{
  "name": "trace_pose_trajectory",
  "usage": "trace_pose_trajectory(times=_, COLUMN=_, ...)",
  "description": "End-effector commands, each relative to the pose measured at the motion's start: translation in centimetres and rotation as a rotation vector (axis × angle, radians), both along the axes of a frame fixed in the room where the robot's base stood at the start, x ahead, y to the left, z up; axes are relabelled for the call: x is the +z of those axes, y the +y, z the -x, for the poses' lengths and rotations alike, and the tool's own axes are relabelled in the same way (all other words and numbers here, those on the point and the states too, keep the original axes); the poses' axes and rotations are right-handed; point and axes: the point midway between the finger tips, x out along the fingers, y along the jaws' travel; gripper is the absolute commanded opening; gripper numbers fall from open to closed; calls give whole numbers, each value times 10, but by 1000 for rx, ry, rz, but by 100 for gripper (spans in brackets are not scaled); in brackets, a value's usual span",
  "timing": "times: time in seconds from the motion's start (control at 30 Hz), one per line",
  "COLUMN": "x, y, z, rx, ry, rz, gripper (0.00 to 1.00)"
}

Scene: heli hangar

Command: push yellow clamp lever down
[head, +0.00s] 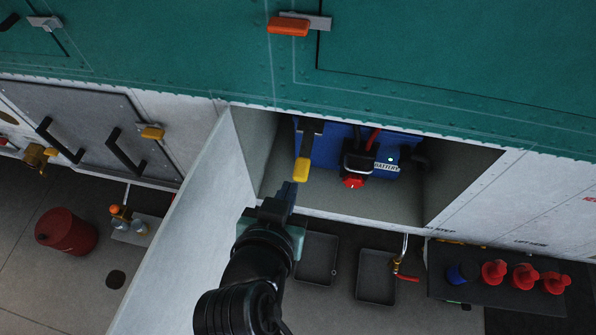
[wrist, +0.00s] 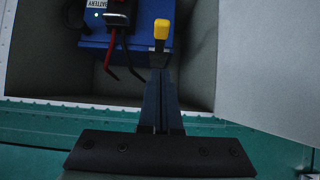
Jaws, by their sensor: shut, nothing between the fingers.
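The yellow clamp lever (head: 302,168) hangs on a dark arm at the left front of the blue battery (head: 330,135), inside the open bay. In the wrist view the yellow lever tip (wrist: 161,29) stands just beyond my fingertips, in line with them. My gripper (head: 289,186) is shut and empty, just below the yellow lever in the head view. In the wrist view my gripper (wrist: 160,72) points into the bay. I cannot tell whether the fingertips touch the lever.
A black connector with a red knob (head: 352,182) sits on the battery's front. The open bay door (head: 185,215) stands left of my arm. Two dark trays (head: 375,290) lie below the bay. Red caps (head: 525,276) stand on a dark shelf at right.

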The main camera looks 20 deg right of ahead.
Motion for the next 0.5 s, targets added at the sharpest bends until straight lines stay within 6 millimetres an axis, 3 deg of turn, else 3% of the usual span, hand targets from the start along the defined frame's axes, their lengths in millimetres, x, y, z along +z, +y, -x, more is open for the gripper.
trace_pose_trajectory(times=0.5, x=-47, y=-40, z=-59, rx=-2, ry=2, rz=-1, gripper=0)
